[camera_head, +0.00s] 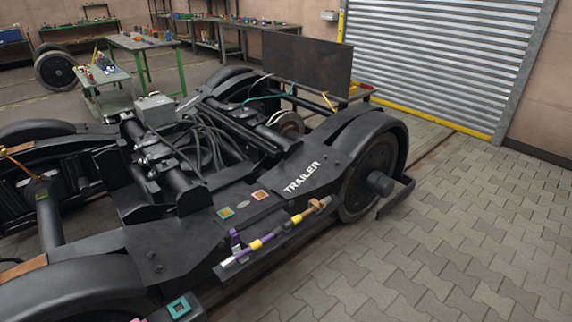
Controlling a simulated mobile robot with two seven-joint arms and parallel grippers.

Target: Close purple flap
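A small purple piece (235,240), which looks like the flap, stands up from the side beam of the black bogie frame (180,238). It is beside a rod (267,239) with purple, yellow and grey sections that runs along the beam's near edge. The flap is small in the view, and I cannot tell its exact angle or hinge. Neither of my grippers shows in the head view.
The bogie, marked TRAILER, fills the left and middle, with a large wheel (370,175) at its right end. A dark upright panel (307,65) stands behind it. Green workbenches (145,42) are at the back left. The paved floor (450,240) at right is clear.

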